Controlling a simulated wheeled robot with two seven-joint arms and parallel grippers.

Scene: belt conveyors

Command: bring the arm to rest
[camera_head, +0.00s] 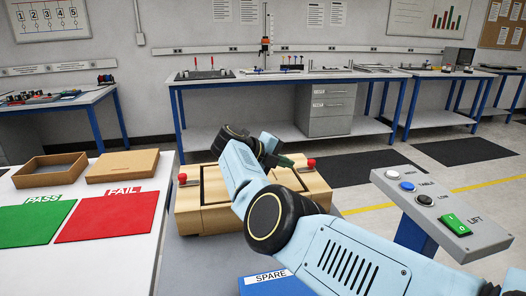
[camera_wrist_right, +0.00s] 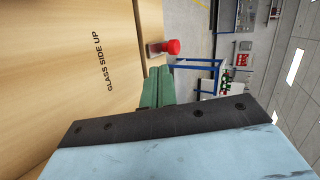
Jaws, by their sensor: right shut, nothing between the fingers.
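My right arm (camera_head: 248,180) comes in from the lower right, light blue with black joints. It reaches over a wooden fixture (camera_head: 215,186) with red knobs. My right gripper (camera_head: 284,161) is partly hidden behind the arm. In the right wrist view its green fingers (camera_wrist_right: 157,88) are shut with nothing between them. They show in front of the wooden surface marked "GLASS SIDE UP" (camera_wrist_right: 60,70), close to a red knob (camera_wrist_right: 171,47). Whether they touch the wood I cannot tell. My left gripper is not in view.
A white table at left holds a green PASS mat (camera_head: 33,222), a red FAIL mat (camera_head: 110,218), an open cardboard box (camera_head: 50,171) and its lid-like box (camera_head: 123,166). A button panel (camera_head: 430,210) stands at right. A blue SPARE bin (camera_head: 258,288) lies in front.

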